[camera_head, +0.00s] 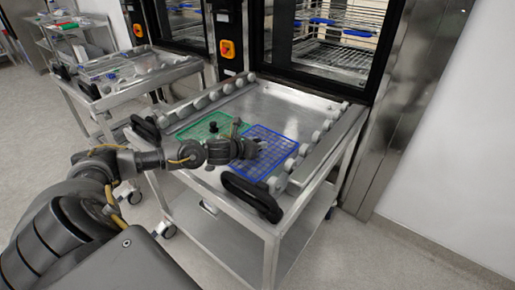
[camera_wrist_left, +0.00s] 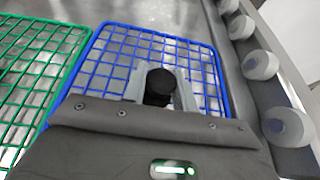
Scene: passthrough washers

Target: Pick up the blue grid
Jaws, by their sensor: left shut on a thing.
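The blue grid (camera_head: 262,152) is a rectangular wire lid on the steel cart top, beside the right roller rail. It also shows in the left wrist view (camera_wrist_left: 207,62), with a black knob (camera_wrist_left: 160,86) on it. My left gripper (camera_head: 252,147) reaches over the blue grid from the left. In the left wrist view its fingers (camera_wrist_left: 160,92) stand on either side of the black knob and are shut on it. Part of the grid is hidden under the gripper. My right gripper is not in view.
A green grid (camera_head: 205,128) with a black knob lies directly left of the blue one. White rollers (camera_head: 305,149) line both cart sides. Black handles (camera_head: 250,195) stick out in front. An open washer (camera_head: 325,45) stands behind. A second cart (camera_head: 125,75) stands left.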

